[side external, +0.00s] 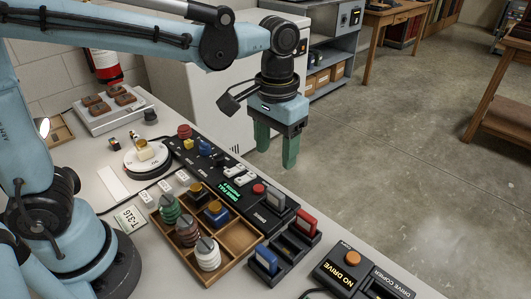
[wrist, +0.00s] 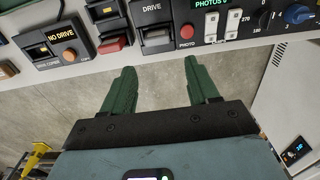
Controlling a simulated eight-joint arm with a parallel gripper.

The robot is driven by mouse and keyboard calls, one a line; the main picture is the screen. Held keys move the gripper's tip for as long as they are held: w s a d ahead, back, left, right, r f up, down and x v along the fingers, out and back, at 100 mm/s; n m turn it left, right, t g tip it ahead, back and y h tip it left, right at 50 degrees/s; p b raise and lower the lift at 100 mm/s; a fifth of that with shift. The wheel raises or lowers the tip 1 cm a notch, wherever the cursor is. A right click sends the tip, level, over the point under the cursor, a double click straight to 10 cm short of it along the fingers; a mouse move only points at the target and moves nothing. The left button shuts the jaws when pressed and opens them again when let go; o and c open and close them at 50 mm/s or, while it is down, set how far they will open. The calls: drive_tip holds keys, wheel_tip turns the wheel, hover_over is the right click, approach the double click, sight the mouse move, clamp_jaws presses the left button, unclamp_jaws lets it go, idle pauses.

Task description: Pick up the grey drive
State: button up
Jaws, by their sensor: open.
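The grey drive (side external: 274,197) appears to be the grey block standing at the near right end of the black control panel (side external: 232,174). In the wrist view a grey block (wrist: 155,36) sits under the DRIVE label, at the bench edge. My gripper (side external: 276,152) is open and empty, with green fingers pointing down. It is beyond the bench's far edge, apart from the drive. In the wrist view bare floor shows between the fingers (wrist: 164,85), and the grey block is above the gap between them.
A black rack (side external: 284,245) holds a red drive (side external: 306,220) and a blue drive (side external: 266,257). The drive copier (side external: 352,268) reads NO DRIVE. A wooden tray (side external: 239,237) holds several stacked pieces. A white cabinet (side external: 205,95) stands behind the bench.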

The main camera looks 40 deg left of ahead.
sight(277, 190)
drive_tip(key=shift+w+d+f, duration=0.1)
drive_tip(key=shift+d+f, duration=0.05)
drive_tip(key=shift+f, duration=2.9)
drive_tip(key=shift+w+d+f, duration=0.1)
drive_tip(key=shift+f, duration=2.9)
drive_tip(key=c, duration=0.7)
